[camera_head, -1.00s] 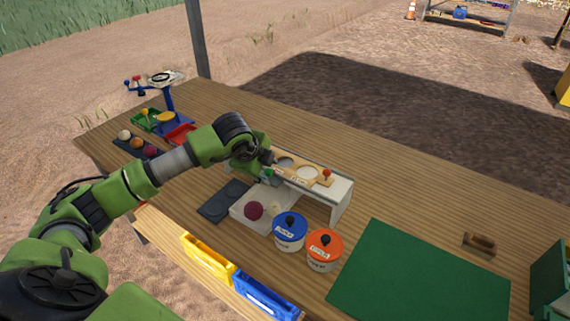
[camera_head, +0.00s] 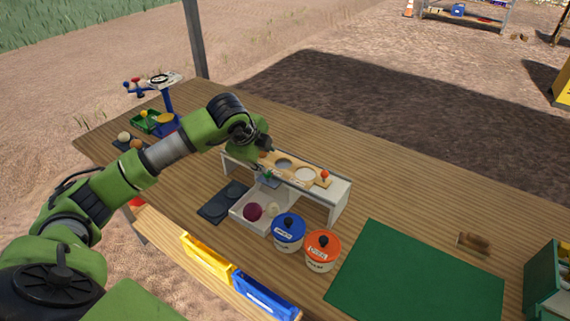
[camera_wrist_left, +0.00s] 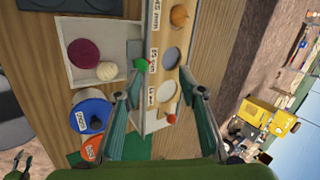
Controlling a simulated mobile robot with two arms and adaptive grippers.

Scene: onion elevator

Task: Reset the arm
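My left gripper (camera_head: 264,152) hangs over the left end of the raised sizing board (camera_head: 312,180); its fingers are partly hidden in the head view. In the left wrist view the two fingers (camera_wrist_left: 162,80) stand apart with nothing held between them. An orange onion (camera_wrist_left: 180,17) sits at the board's 45 mm end. A purple onion (camera_head: 252,211) and a white one (camera_head: 273,210) lie in the white tray (camera_head: 240,219) below the board. A dark two-pronged shape at the wrist view's lower left looks like my right gripper (camera_wrist_left: 24,161); its opening is unclear.
A blue-lidded jar (camera_head: 289,231) and an orange-lidded jar (camera_head: 322,250) stand in front of the board. A green mat (camera_head: 415,280) lies to the right. A blue scale (camera_head: 168,100) stands at the far left. The table behind the board is clear.

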